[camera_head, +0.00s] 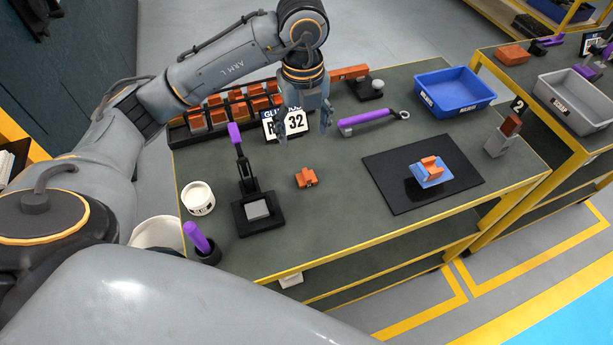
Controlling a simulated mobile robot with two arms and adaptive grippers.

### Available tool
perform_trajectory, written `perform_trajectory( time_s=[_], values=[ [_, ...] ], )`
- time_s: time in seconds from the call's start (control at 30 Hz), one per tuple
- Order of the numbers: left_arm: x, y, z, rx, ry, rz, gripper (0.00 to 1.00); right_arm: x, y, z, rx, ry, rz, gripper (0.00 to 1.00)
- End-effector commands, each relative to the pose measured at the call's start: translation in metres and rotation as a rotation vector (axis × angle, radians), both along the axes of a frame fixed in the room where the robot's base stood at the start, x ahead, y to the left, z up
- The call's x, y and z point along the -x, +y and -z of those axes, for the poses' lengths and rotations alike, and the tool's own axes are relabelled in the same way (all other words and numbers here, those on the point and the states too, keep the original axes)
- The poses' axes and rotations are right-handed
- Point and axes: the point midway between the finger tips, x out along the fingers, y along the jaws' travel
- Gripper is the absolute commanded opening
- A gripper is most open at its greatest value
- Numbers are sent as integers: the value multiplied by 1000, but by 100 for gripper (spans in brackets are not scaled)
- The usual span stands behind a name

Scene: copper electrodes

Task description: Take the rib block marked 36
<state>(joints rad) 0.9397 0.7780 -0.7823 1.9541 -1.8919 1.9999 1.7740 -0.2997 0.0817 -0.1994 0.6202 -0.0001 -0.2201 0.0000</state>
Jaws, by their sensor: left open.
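A black rack (178,133) at the back left of the table holds several copper-coloured blocks (217,116) in rows. Any numbers on them are too small to read, so I cannot tell which is marked 36. My left gripper (306,127) is open and empty, pointing down just right of the rack, in front of a white sign (271,124) that shows "32" and is partly covered by a finger. A loose copper block (306,178) lies on the table nearer to me. Another copper piece (431,163) sits on a blue block (430,179). My right gripper is not in view.
A black clamp with a purple handle (235,135) stands front left, near a white tub (198,197). A purple-handled wrench (366,121) lies right of the gripper. A black mat (385,177) and a blue bin (455,92) are to the right.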

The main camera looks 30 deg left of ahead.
Motion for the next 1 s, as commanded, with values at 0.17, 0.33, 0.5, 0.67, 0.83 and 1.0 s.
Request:
perform_trajectory(
  time_s=[0.17,0.33,0.5,0.67,0.83,1.0],
  values=[
    [2,1,32,-4,9,-1,68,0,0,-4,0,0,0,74],
    [2,0,63,-2,7,0,68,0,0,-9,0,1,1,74],
    [1,-1,79,-2,4,2,68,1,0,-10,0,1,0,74],
    [3,-3,91,-2,8,3,68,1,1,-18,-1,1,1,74],
    [3,-7,118,0,6,0,68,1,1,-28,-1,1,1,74],
    [3,-7,131,0,3,1,68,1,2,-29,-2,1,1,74]
  ],
)
